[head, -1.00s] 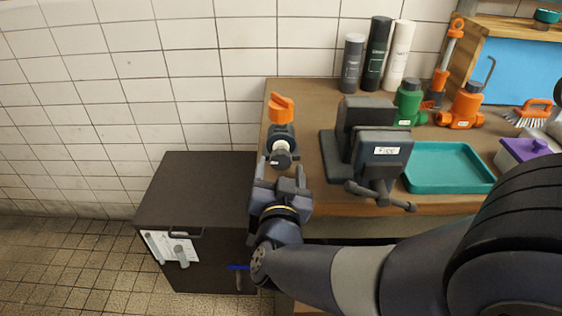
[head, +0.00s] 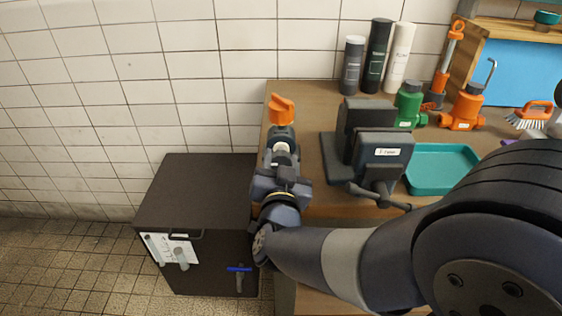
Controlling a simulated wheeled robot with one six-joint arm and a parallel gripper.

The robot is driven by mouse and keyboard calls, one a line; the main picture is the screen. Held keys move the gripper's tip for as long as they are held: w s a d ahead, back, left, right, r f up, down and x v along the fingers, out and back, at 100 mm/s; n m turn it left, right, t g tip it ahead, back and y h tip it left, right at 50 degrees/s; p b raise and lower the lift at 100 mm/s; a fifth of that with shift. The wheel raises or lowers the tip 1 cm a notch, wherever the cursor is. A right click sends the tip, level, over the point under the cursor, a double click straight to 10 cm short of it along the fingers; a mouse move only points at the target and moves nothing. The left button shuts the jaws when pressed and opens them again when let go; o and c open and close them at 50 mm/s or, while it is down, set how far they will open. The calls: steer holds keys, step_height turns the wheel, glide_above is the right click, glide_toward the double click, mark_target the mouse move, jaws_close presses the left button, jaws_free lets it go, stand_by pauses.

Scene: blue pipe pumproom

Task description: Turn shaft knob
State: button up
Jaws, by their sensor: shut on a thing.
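The shaft knob (head: 281,149) is a grey round piece on the near side of a dark fitting with an orange handle (head: 282,108) on top. The fitting stands at the left end of the wooden bench. My gripper (head: 282,166) reaches it from the near side, with its fingers on either side of the knob and shut on it. The fingers and my wrist hide part of the knob, so its turned angle cannot be read.
A dark vise (head: 372,145) stands close to the right of my gripper, with a teal tray (head: 442,168) beyond it. Bottles (head: 377,56) stand against the tiled wall. A dark cabinet (head: 197,190) is at the left, below bench height. Orange and green fittings are at the back right.

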steer(key=c, duration=0.3)
steer(key=shift+n, duration=0.4)
steer(key=shift+r+n+p, duration=0.1)
steer(key=shift+n+p, duration=0.9)
steer(key=shift+n, duration=0.2)
steer(key=shift+n+p, duration=0.65)
steer(key=shift+n, duration=0.85)
steer(key=o, duration=1)
